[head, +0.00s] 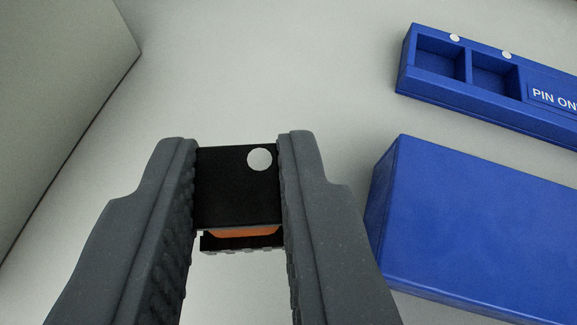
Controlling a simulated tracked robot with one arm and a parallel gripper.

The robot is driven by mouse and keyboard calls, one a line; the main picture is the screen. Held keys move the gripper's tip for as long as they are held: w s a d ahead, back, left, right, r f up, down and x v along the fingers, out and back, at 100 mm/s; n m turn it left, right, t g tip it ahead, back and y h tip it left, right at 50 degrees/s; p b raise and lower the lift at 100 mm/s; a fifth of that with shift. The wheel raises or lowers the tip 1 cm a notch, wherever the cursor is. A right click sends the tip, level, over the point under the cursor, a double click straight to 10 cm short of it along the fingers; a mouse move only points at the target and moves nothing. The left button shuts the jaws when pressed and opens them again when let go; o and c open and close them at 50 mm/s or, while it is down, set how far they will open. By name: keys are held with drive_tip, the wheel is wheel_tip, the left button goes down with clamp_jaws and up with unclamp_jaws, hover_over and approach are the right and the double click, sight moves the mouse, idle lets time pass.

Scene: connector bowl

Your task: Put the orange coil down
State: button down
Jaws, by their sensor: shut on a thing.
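My gripper (239,165) is in the lower middle of the head view, its two dark grey ribbed fingers shut on the orange coil (240,231). The coil's black top plate (225,190) with a white dot fills the space between the fingers. Only a strip of orange shows below that plate, above a black lower edge. The rest of the coil is hidden by the plate and the fingers. Whether it touches the surface beneath cannot be told.
A blue block (480,230) stands close to the right of my gripper. A blue tray (485,98) with two square pockets and lettering starting "PIN ON" lies at the upper right. A grey box-like shape (60,90) is at the left. The pale surface (250,70) ahead is clear.

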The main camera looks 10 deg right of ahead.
sight(255, 249)
drive_tip(key=shift+w+d+f, duration=0.15)
drive_tip(key=shift+f, duration=0.25)
wheel_tip(255, 249, down, 3)
drive_tip(key=shift+r, duration=0.1)
drive_tip(key=c, duration=1.3)
unclamp_jaws()
drive_tip(key=shift+o, duration=0.2)
drive_tip(key=shift+r, duration=0.1)
drive_tip(key=shift+v, duration=5.95)
